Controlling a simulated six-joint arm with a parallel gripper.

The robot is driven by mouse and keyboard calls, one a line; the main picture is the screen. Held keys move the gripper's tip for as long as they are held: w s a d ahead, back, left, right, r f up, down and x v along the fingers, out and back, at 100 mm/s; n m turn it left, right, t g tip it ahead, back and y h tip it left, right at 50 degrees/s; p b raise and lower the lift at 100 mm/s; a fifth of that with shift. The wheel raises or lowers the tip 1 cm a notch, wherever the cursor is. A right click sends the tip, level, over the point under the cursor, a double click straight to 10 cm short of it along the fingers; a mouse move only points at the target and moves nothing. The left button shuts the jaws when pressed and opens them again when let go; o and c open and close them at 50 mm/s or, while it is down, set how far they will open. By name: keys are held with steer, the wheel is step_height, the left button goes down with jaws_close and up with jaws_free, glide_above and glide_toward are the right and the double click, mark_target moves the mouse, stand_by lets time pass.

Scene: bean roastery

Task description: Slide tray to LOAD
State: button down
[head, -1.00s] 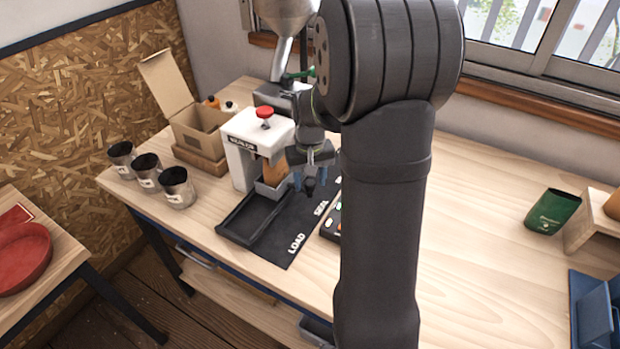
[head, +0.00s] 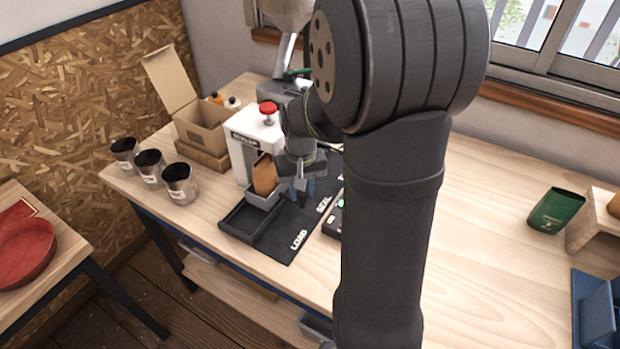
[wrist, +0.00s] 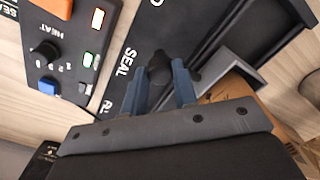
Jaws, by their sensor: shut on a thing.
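The grey tray (head: 262,200) sits in the dark rail channel (head: 238,222), just in front of the white sealer (head: 246,150). A brown bag (head: 264,174) stands upright in it. The tray's grey wall (wrist: 258,68) and the bag (wrist: 240,92) also show in the wrist view. The LOAD label (head: 299,240) is at the front of the dark mat, and the SEAL label (head: 324,204) is farther back. The tray is between the sealer and the channel's front end. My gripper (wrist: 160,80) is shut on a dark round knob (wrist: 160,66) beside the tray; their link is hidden.
A control panel (wrist: 72,45) with lit buttons lies right of the mat in the head view. Several metal cups (head: 180,184) and an open cardboard box (head: 200,125) stand to the left. A green pouch (head: 556,210) is far right. The channel's front part is empty.

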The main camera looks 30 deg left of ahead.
steer(key=s, duration=0.8)
steer(key=c, duration=1.1)
jaws_free()
steer(key=shift+s, duration=0.1)
step_height(320, 180, up, 18)
steer(key=shift+f, duration=0.25)
steer(key=shift+f, duration=0.1)
step_height(320, 180, down, 17)
steer(key=shift+f, duration=0.2)
steer(key=shift+w, duration=0.2)
